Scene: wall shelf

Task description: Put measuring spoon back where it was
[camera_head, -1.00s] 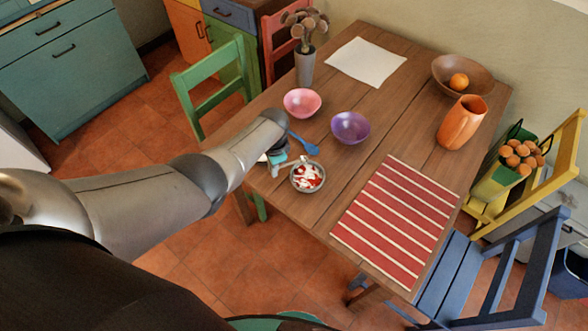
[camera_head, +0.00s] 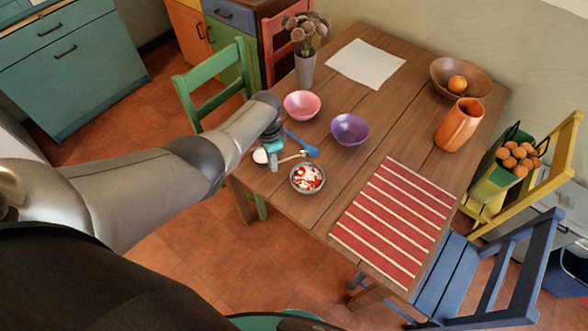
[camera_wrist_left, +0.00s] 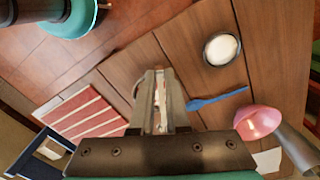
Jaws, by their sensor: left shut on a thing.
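My left gripper (camera_head: 275,160) is over the near left part of the table and shut on a thin pale piece, which I take as the measuring spoon (camera_head: 295,157). The piece sticks out to the right, between the blue spoon (camera_head: 303,145) and a small bowl with red and white contents (camera_head: 307,179). In the left wrist view, the gripper fingers (camera_wrist_left: 160,100) are close together and largely hide what is between them. The blue spoon also shows there (camera_wrist_left: 217,98), lying on the table. My right gripper is not in view.
A small bowl with white contents (camera_wrist_left: 222,48) is near the gripper. Pink (camera_head: 302,104) and purple (camera_head: 350,129) bowls stand beyond it. A striped placemat (camera_head: 393,222), an orange jug (camera_head: 460,125), a wooden bowl (camera_head: 480,88) and a vase (camera_head: 305,70) are farther off. The table's middle is clear.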

